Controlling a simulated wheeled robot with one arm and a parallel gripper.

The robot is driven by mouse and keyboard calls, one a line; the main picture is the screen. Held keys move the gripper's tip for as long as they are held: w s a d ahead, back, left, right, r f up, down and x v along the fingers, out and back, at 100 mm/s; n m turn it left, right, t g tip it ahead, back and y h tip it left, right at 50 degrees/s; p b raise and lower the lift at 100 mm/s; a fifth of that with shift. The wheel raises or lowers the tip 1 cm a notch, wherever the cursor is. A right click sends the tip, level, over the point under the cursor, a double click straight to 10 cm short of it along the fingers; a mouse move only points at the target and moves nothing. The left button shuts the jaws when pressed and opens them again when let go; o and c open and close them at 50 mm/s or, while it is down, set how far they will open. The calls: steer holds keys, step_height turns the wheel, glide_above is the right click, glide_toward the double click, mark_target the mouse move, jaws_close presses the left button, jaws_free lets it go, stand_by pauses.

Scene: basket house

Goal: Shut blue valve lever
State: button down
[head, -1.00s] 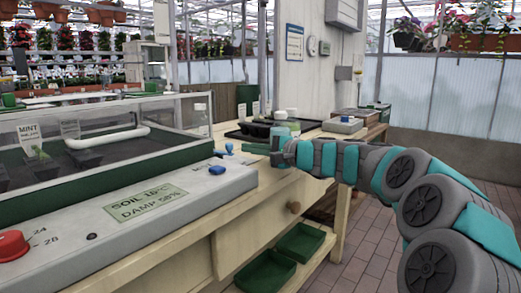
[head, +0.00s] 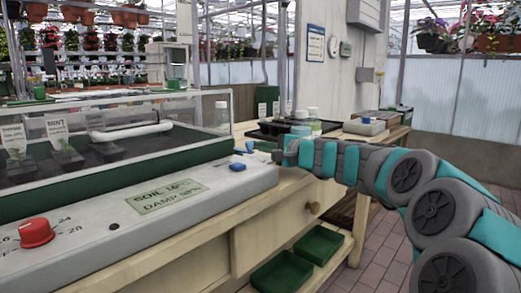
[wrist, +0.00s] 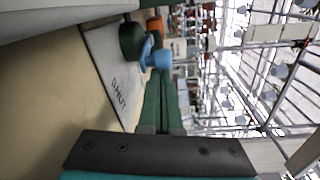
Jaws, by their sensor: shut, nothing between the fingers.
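The blue valve lever (wrist: 157,58) shows in the wrist view beside a dark green rounded part (wrist: 131,40). A pale plate (wrist: 108,75) under it carries the word SHUT. My gripper (wrist: 161,80) is shut and empty, its green fingers pointing towards the lever. The tips look close to the lever; I cannot tell whether they touch. In the head view a small blue piece (head: 250,146), which seems to be the lever, sits at the bench edge just left of my gripper (head: 277,153).
A grey control panel (head: 95,215) with a red knob (head: 37,232) and a blue knob (head: 237,166) lies along the bench front. A glass-sided planter (head: 120,150) stands behind it. Bottles (head: 308,120) stand beyond my gripper. Green trays (head: 282,272) sit on the lower shelf.

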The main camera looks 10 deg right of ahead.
steer(key=shift+s+a+m+t+h+b, duration=0.25)
steer(key=shift+s+m+t+h+b, duration=0.15)
steer(key=shift+h, duration=0.2)
steer(key=shift+s+a+m+t+h+b, duration=0.3)
steer(key=shift+m+h+b, duration=0.2)
steer(key=shift+h, duration=0.1)
steer(key=shift+d, duration=0.1)
